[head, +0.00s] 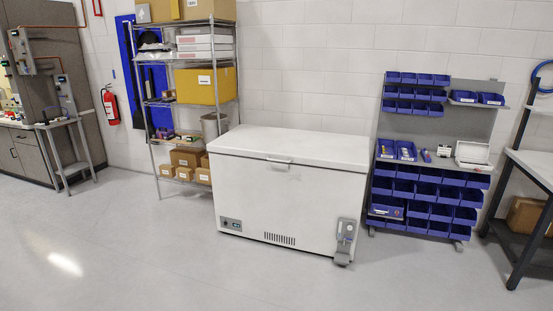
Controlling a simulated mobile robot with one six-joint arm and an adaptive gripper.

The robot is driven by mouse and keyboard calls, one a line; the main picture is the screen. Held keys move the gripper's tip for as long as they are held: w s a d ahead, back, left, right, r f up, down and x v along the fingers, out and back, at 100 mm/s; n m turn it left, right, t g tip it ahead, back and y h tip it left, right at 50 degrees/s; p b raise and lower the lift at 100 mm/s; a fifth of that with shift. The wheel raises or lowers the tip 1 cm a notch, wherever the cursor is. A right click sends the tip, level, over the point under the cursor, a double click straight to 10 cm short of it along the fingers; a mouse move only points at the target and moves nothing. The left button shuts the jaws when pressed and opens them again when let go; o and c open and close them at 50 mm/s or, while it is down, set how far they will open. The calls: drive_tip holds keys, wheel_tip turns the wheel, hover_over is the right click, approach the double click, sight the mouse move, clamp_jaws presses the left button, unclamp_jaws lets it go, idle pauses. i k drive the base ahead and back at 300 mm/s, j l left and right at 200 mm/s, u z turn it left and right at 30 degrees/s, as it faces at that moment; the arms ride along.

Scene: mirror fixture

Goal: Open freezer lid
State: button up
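A white chest freezer (265,203) stands against the back wall in the middle of the head view. Its lid (310,145) lies flat and closed on top. A grey device with a round dial (345,238) is at the front right corner. My gripper is not in view.
A wire shelf (160,105) with boxes stands left of the freezer. A rack of blue bins (430,200) stands to the right, with a workbench (535,165) beyond it. The grey floor (200,265) in front is clear.

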sight(340, 151)
drive_tip(key=i+z, duration=0.2)
drive_tip(key=i, duration=1.75)
drive_tip(key=i+l+u, duration=0.15)
drive_tip(key=i+u, duration=0.35)
drive_tip(key=i+l+u, duration=0.45)
drive_tip(key=i, duration=0.15)
drive_tip(key=i+l+u, duration=0.95)
drive_tip(key=l, duration=0.15)
drive_tip(key=i+l+u, duration=0.1)
drive_tip(key=l+u, duration=0.4)
drive_tip(key=l, duration=0.2)
